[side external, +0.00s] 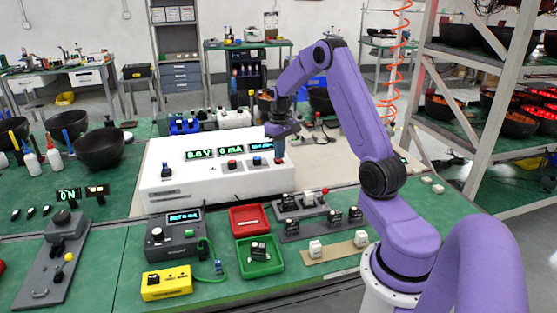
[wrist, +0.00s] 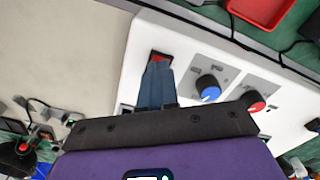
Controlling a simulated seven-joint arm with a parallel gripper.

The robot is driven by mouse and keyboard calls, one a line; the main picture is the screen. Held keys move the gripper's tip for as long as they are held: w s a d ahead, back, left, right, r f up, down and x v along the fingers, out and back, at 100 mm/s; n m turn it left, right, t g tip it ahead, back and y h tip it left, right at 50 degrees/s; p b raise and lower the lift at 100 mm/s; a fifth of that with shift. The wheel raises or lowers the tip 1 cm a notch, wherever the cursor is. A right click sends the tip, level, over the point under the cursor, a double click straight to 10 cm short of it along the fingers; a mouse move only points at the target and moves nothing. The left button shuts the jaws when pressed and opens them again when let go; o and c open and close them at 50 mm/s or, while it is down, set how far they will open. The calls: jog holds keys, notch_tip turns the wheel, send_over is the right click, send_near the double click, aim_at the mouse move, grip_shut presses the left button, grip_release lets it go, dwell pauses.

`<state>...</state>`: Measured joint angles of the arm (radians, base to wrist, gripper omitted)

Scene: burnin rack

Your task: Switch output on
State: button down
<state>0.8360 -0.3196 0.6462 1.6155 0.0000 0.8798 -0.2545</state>
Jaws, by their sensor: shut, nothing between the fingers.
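A white power supply box (side external: 215,185) stands on the bench. Its green displays (side external: 199,154) show a voltage and 0 mA. A red switch (wrist: 159,56) shows in the wrist view near one end of the box's top panel. My gripper (side external: 280,158) is shut and empty, pointing down over the right end of the box. In the wrist view the fingertips (wrist: 158,66) overlap the switch and hide part of it. I cannot tell whether they touch it. A blue knob (wrist: 208,88) and a red knob (wrist: 256,104) sit beside the fingers.
In front of the box are a red tray (side external: 249,221), a green tray (side external: 260,268), a dark grey instrument (side external: 172,237) and a yellow box (side external: 167,283). Several small socket boards lie to their right. A metal rack (side external: 470,105) stands at the right.

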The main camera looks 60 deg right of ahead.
jog(key=shift+f, duration=0.6)
dwell(0.3)
jog(key=shift+r, duration=3.5)
jog(key=s+a+r+n, duration=0.2)
jog(key=s+a+n, duration=0.15)
jog(key=a, duration=1.05)
jog(key=s+a+r+n, duration=0.2)
jog(key=a+n, duration=0.2)
jog(key=a, duration=0.9)
jog(key=s+a+n, duration=0.4)
jog(key=s, duration=0.8)
jog(key=s+a+f+n, duration=0.1)
jog(key=s+a+n, duration=0.3)
jog(key=s, duration=0.7)
jog(key=shift+s+a+f, duration=0.25)
jog(key=shift+s+a, duration=0.15)
jog(key=shift+a, duration=0.1)
